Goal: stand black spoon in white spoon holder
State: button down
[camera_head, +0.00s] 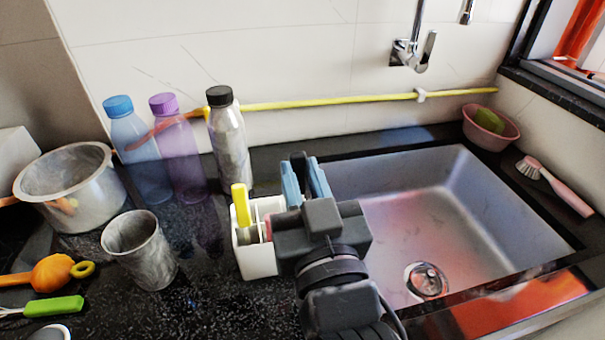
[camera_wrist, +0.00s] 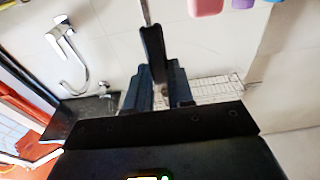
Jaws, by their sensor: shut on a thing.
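The white spoon holder (camera_head: 256,262) stands on the dark counter at the left edge of the sink. A yellow-handled utensil (camera_head: 241,205) stands in its left part. My gripper (camera_head: 303,178) is just right of the holder and partly covers its right side. Its bluish fingers are shut on the black spoon, whose dark handle (camera_wrist: 152,45) shows between them in the wrist view, with a thin stem running off the top edge. The spoon's far end is out of that view. In the head view the spoon is mostly hidden by my gripper.
The steel sink (camera_head: 440,215) lies to the right. A black-capped bottle (camera_head: 229,140) stands behind the holder, with purple (camera_head: 180,150) and blue (camera_head: 140,150) bottles further left. A metal cup (camera_head: 140,250) and a pot (camera_head: 70,190) stand at the left.

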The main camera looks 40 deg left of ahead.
jog(key=shift+f+b, duration=1.4)
jog(key=shift+f, duration=0.7)
jog(key=c, duration=0.9)
grip_release()
jog(key=v, duration=0.8)
jog(key=shift+b, duration=0.45)
jog(key=shift+a, duration=0.1)
